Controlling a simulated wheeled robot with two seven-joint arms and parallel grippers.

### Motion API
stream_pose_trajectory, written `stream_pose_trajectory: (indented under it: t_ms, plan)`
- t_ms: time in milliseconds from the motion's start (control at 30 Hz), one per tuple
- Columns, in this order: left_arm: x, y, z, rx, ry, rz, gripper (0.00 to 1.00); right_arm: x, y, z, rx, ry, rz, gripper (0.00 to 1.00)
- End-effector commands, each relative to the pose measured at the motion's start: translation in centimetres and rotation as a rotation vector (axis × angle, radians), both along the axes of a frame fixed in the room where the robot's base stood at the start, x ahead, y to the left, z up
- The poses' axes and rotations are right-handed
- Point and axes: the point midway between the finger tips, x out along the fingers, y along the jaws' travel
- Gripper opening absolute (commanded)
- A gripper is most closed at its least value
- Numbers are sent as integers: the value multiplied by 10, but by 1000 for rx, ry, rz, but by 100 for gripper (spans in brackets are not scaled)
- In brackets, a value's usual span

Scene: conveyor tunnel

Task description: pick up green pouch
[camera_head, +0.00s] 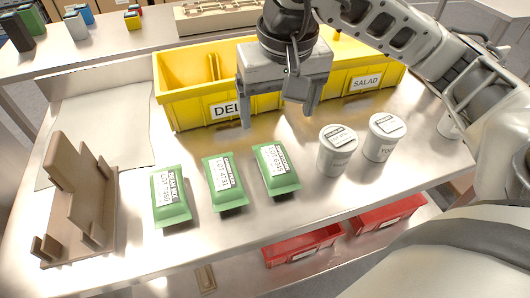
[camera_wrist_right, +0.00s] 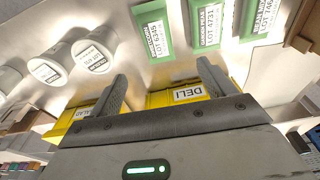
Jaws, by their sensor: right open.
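Three green pouches with white labels lie in a row on the metal table: a left one (camera_head: 171,197), a middle one (camera_head: 225,183) and a right one (camera_head: 276,169). They also show along the top of the right wrist view, the nearest being the right pouch (camera_wrist_right: 153,28). My right gripper (camera_head: 278,117) is open and empty, fingers pointing down in front of the yellow DELI bin (camera_head: 190,107). It is above and behind the right pouch, apart from it. In the right wrist view its fingers (camera_wrist_right: 162,85) are spread with nothing between them. My left gripper is not in view.
A yellow SALAD bin (camera_head: 362,83) stands beside the DELI bin. White lidded tubs (camera_head: 337,152) (camera_head: 382,137) stand right of the pouches. A brown rack (camera_head: 78,205) stands at the left. Red bins (camera_head: 304,246) sit below the table's front edge. The front strip of the table is clear.

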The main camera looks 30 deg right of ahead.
Motion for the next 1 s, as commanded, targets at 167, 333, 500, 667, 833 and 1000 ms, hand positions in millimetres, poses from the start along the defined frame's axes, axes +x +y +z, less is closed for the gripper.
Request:
stream_pose_trajectory:
  t_ms: [167, 333, 500, 667, 833, 1000]
  plan:
    - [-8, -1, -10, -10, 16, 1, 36, 3, -1, -42, 1, 9, 0, 82]
    - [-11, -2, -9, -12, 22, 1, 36, 8, -3, -73, 0, 6, -1, 82]
    - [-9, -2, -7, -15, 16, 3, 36, 12, -4, -90, 1, 3, -1, 82]
    - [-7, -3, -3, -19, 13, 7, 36, 12, -5, -100, 1, 5, 0, 82]
    - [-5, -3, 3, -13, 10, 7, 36, 13, -9, -126, 0, 7, -1, 82]
    - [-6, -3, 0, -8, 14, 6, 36, 17, -9, -143, 1, 3, 0, 82]
